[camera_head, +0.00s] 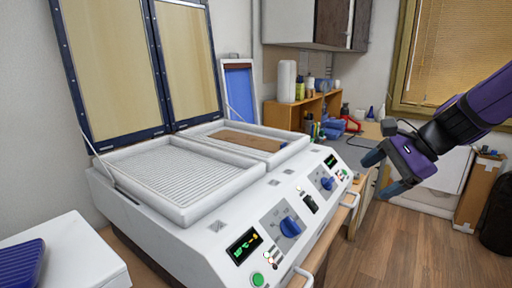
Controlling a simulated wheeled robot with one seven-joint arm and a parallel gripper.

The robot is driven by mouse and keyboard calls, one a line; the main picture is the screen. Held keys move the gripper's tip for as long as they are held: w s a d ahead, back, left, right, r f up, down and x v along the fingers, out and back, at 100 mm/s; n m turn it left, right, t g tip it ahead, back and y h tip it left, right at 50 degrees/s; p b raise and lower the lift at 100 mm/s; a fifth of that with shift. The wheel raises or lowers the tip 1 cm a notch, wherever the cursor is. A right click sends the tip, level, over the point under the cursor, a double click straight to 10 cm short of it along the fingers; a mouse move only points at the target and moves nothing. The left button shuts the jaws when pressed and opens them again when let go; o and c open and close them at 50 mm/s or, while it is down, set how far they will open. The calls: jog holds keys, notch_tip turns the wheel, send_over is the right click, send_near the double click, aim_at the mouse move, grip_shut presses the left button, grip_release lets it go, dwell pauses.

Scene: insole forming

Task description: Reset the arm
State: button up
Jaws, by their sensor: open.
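My gripper (378,174) hangs in the air at the right, on the purple and black arm, to the right of the machine. Its two fingers are spread apart and nothing is between them. The white forming machine (228,233) stands in the middle on a bench. Its two framed lids (112,66) are raised. The left tray (170,172) shows a ribbed, empty bed. The right tray (243,137) holds a flat brown surface. The front panel has two blue knobs (290,227) and lit green displays (243,244).
A blue ribbed piece (21,264) lies on a white box (82,254) at the lower left. Shelves with bottles (308,108) stand at the back. A cardboard box (476,192) and a dark bag (497,217) stand at the right. The wooden floor (420,245) is clear.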

jog(key=s+d+r+n+h, duration=0.1)
jog(key=s+n+h, duration=0.1)
jog(key=s+n, duration=0.2)
jog(key=s+d+r+n+t+h, duration=0.1)
jog(key=s+d+r+n+h, duration=0.1)
jog(key=s+n, duration=0.3)
jog(key=s+d+r+n+h, duration=0.1)
jog(key=s+n+h, duration=0.2)
jog(key=s, duration=0.6)
jog(key=shift+s+d+r+n+t, duration=0.15)
jog(key=shift+r+n+t, duration=0.15)
jog(key=shift+n, duration=0.8)
